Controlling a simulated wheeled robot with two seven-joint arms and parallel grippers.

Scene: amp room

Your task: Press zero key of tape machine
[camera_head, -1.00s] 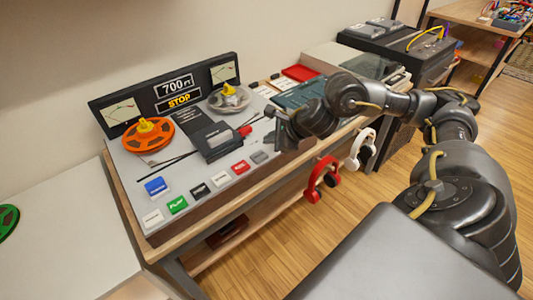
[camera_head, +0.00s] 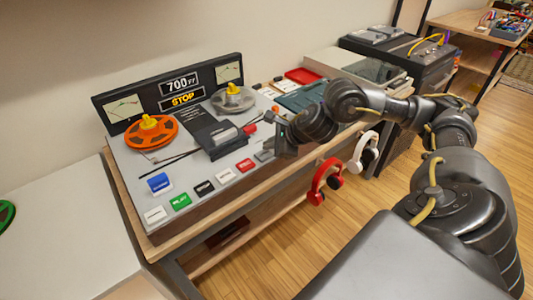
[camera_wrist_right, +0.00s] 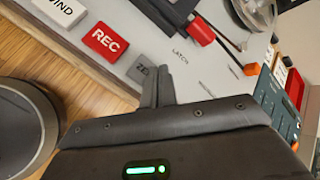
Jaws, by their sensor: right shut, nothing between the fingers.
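The tape machine (camera_head: 130,166) lies on the table by the wall, with a row of coloured keys along its front edge. The grey zero key (camera_head: 264,155) is at the right end of the row, next to the red REC key (camera_head: 245,165). In the right wrist view the zero key (camera_wrist_right: 141,72) is partly hidden behind my fingers. My right gripper (camera_wrist_right: 157,74) is shut and empty, its tips beside the zero key in that view. I cannot tell whether they touch it. My left gripper is not in view.
An orange reel (camera_head: 151,132) and a grey reel (camera_head: 232,99) sit on the machine. A red headphone (camera_head: 324,181) and a white headphone (camera_head: 364,152) hang at the table's front edge. The table at left (camera_head: 66,225) is largely clear.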

